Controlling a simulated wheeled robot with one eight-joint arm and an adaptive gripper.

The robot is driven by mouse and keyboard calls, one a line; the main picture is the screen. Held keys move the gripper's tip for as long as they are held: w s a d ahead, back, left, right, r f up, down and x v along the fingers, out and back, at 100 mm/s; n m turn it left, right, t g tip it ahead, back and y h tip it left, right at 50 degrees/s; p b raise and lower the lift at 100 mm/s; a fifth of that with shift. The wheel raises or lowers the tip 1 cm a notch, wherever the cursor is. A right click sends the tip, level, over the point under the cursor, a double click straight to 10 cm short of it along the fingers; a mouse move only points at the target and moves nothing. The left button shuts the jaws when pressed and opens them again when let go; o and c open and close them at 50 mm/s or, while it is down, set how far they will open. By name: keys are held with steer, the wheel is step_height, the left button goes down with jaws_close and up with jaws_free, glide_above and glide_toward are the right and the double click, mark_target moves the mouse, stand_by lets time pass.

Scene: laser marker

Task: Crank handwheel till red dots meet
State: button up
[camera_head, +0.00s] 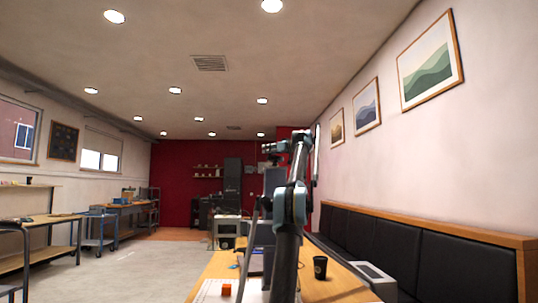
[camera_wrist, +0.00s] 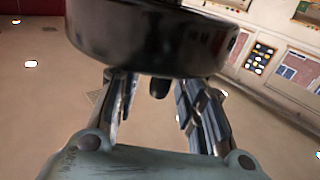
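I cannot pick out the handwheel or any red dots in either view. In the wrist view, the two fingers of my gripper (camera_wrist: 157,92) stand apart with a gap between them, and nothing is seen pinched there. A glossy black rounded body (camera_wrist: 155,35) fills the top of that view, with a small dark knob below it between the fingers; I cannot tell whether it is mine. In the head view, my arm rises above the table and hides part of the dark equipment (camera_head: 257,262) behind it.
The wooden table (camera_head: 335,288) bears an orange-red cube (camera_head: 226,289), a black cup (camera_head: 320,267) and a grey box (camera_head: 375,280). A white machine (camera_head: 227,229) stands at the far end. A black padded bench (camera_head: 390,245) runs along the right wall. The floor (camera_head: 150,262) at left is open.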

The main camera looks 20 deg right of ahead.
steer(key=v, duration=1.2)
